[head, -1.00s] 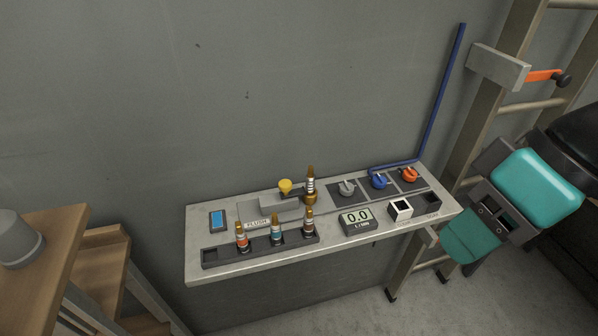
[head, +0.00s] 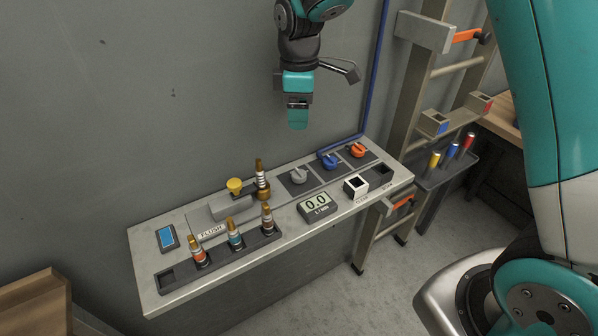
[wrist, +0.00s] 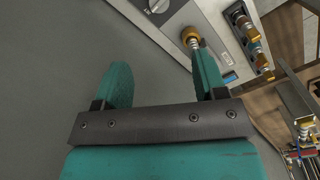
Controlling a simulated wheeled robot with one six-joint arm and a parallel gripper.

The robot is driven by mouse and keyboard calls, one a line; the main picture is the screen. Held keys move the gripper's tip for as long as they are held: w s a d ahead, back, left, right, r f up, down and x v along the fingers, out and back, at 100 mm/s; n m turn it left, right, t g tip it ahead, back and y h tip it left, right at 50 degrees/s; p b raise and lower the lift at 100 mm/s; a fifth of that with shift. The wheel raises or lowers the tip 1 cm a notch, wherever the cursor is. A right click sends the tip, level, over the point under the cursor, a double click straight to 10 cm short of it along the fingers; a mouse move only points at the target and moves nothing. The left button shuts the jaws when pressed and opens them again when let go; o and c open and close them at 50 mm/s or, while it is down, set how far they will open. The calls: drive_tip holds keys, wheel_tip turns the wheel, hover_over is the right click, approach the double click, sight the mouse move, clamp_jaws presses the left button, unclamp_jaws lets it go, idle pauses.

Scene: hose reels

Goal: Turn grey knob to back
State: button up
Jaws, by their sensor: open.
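The grey knob (head: 299,176) sits on a dark square plate on the bench, left of the blue knob (head: 329,161) and the orange knob (head: 357,150). Its pointer direction is too small to tell. The grey knob also shows at the top edge of the wrist view (wrist: 158,5), partly cut off. My gripper (head: 298,122) hangs in the air above and behind the grey knob, near the wall, touching nothing. In the wrist view its two teal fingers (wrist: 163,80) are apart with nothing between them.
A brass fitting (head: 261,180) and a yellow knob (head: 235,186) stand left of the grey knob. A blue pipe (head: 371,90) rises at the right, near a ladder (head: 417,120).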

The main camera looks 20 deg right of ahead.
sight(299, 171)
wheel_tip(299, 171, down, 17)
drive_tip(key=p, duration=0.3)
drive_tip(key=shift+w+f, duration=0.1)
drive_tip(key=shift+f, duration=0.1)
drive_tip(key=shift+c, duration=0.2)
drive_tip(key=c, duration=0.9)
